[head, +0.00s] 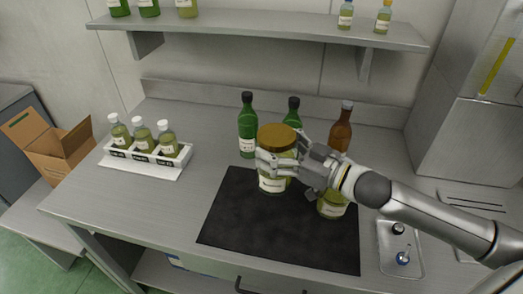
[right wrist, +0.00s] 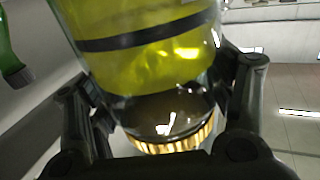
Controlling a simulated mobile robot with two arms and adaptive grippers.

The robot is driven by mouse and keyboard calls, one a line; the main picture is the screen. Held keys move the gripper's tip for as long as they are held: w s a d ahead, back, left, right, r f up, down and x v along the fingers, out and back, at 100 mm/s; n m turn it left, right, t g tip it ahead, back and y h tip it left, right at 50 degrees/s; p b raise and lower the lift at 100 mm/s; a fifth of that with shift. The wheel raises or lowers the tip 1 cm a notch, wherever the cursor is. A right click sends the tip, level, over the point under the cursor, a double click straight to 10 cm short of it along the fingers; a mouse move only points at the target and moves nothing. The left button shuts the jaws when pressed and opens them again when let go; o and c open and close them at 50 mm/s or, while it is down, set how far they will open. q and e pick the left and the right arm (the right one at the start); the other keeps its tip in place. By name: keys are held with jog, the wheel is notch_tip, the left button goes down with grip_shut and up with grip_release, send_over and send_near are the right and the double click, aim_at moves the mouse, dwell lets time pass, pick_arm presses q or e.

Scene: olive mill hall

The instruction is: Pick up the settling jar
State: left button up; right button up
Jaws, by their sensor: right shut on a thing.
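The settling jar (head: 272,182) is a clear glass jar with a gold-brown lid, a white label and yellow-green contents. It is upright at the back of the black mat (head: 280,243); I cannot tell whether its base touches the mat. My right gripper (head: 280,160) is shut on the jar just below the lid, coming from the right, and its fingers hide part of the glass. In the right wrist view the jar (right wrist: 155,60) fills the space between both fingers, with its gold lid low in the picture. My left gripper is not in view.
Green bottles (head: 247,128) and a brown bottle (head: 341,130) stand close behind the jar. Another jar or bottle (head: 332,206) stands under my right arm. A white rack (head: 145,158) with three bottles is at left. A small tray (head: 400,262) is at right. The front left bench is clear.

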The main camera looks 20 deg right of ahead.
aim_at(292, 147)
jog(key=shift+s+d+r, duration=0.4)
jog(key=shift+s, duration=0.25)
jog(key=shift+s+d+r, duration=0.35)
jog(key=shift+s, duration=0.3)
jog(key=shift+s+d+r, duration=0.4)
jog(key=shift+s, duration=0.25)
jog(key=shift+r, duration=0.15)
